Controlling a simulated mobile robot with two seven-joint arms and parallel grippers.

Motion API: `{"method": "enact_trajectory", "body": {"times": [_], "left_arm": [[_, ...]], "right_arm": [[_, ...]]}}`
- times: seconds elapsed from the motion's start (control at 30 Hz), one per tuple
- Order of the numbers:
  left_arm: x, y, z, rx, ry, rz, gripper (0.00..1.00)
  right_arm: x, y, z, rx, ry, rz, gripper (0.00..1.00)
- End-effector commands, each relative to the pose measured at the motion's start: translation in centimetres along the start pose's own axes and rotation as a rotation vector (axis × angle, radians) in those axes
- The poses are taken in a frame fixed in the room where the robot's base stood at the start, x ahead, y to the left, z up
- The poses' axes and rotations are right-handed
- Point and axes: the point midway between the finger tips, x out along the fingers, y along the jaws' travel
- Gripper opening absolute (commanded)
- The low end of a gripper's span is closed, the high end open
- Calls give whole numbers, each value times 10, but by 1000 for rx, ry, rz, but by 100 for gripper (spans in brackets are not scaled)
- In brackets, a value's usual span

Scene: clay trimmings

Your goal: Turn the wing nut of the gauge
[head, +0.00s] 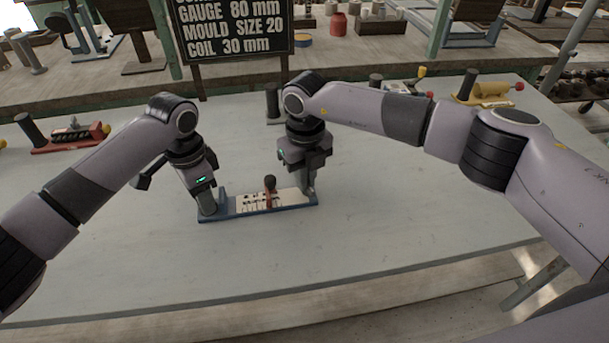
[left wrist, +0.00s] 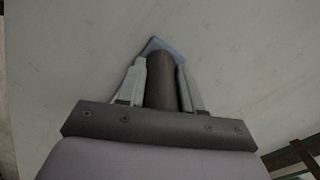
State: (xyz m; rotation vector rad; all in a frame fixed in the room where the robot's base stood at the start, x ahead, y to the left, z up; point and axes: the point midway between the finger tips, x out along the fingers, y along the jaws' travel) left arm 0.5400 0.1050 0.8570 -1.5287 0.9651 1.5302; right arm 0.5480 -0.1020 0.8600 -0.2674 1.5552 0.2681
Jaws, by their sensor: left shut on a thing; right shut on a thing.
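The gauge is a long blue base (head: 232,213) with a white marked plate (head: 286,198), lying on the grey table. A reddish-brown upright piece with a dark round top (head: 270,184) stands near its middle. My left gripper (head: 207,203) is shut around the dark upright handle at the gauge's left end. In the left wrist view the handle (left wrist: 161,80) stands between both fingers (left wrist: 161,88), with a blue corner of the base behind it. My right gripper (head: 308,189) points down at the gauge's right end, shut on a small part there. Its fingers hide that part, apparently the wing nut.
A red device (head: 75,136) stands at the back left and a yellow one (head: 490,92) at the back right. A dark sign (head: 233,30) stands behind the table. The table front (head: 400,255) is clear.

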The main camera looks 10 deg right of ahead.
Motion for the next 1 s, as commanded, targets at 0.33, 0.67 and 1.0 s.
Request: {"method": "enact_trajectory", "body": {"times": [0.33,0.67,1.0], "left_arm": [[0,0,0,1,0,0,0],[0,0,0,1,-1,0,0],[0,0,0,1,0,0,0]], "right_arm": [[-1,-2,0,95,-2,-1,0],[-1,-2,1,103,-2,-1,0],[-1,-2,0,101,-1,-1,35]]}}
